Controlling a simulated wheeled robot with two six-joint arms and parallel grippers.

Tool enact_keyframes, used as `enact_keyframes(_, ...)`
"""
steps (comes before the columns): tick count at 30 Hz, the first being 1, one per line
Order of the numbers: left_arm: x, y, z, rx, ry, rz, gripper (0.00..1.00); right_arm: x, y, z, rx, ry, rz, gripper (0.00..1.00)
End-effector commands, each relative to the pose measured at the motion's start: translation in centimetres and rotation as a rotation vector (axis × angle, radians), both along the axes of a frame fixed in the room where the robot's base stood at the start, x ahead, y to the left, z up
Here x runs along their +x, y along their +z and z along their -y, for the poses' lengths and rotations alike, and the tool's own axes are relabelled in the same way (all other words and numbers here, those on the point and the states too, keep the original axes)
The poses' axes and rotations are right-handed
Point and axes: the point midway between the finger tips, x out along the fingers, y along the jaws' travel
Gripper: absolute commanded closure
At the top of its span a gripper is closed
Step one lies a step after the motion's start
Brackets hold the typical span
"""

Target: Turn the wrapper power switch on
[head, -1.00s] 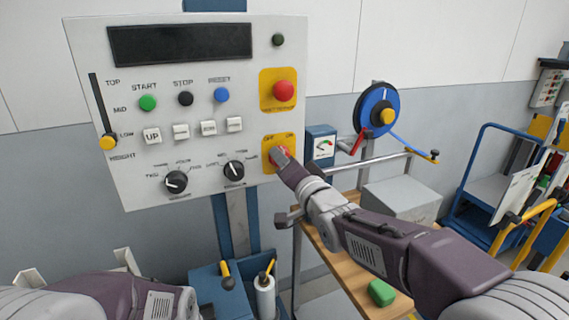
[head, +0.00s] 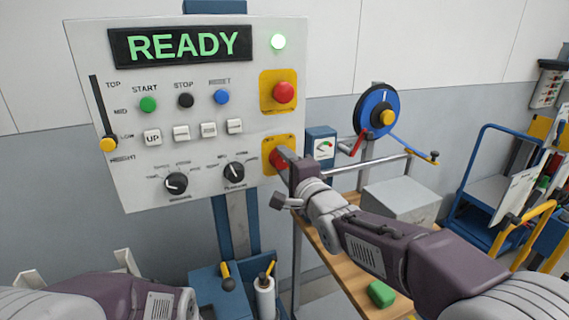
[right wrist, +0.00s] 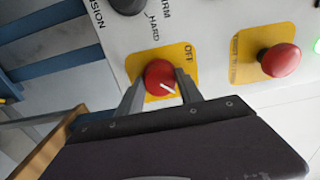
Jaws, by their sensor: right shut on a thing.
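The red rotary power switch (head: 276,160) sits on a yellow plate (head: 269,144) at the lower right of the white control panel (head: 150,55). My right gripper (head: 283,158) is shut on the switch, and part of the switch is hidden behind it. In the right wrist view the switch (right wrist: 160,75) lies between the two fingers (right wrist: 161,90), its white pointer mark tilted away from the OFF label. The panel display (head: 182,46) reads READY in green, and the lamp (head: 278,41) beside it glows green. My left gripper is out of view.
A red mushroom button (head: 284,92) on a yellow plate is just above the switch, and it shows in the right wrist view too (right wrist: 280,60). A black knob (head: 233,173) is to the left. A wooden bench (head: 345,262) with a green block (head: 381,293) is below my right arm.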

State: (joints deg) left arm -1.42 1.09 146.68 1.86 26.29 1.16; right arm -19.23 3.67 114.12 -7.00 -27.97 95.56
Motion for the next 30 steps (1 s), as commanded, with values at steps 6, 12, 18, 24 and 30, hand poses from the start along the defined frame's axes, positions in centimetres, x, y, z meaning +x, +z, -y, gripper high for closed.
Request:
enact_keyframes(6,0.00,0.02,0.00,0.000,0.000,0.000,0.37,0.01,-0.03,0.02,0.023,0.000,-0.010,0.97)
enact_keyframes(12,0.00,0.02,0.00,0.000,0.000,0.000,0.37,0.01,-0.03,0.02,0.027,0.000,-0.011,0.97)
enact_keyframes(18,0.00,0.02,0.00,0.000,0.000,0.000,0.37,0.00,-0.04,0.01,0.026,0.000,-0.012,0.49)
enact_keyframes(24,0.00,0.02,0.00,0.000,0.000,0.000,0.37,0.00,-0.03,0.01,0.025,0.000,-0.010,0.35)
enact_keyframes(30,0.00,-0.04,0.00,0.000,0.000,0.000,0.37,-0.24,-0.03,0.11,0.024,0.000,-0.010,0.35)
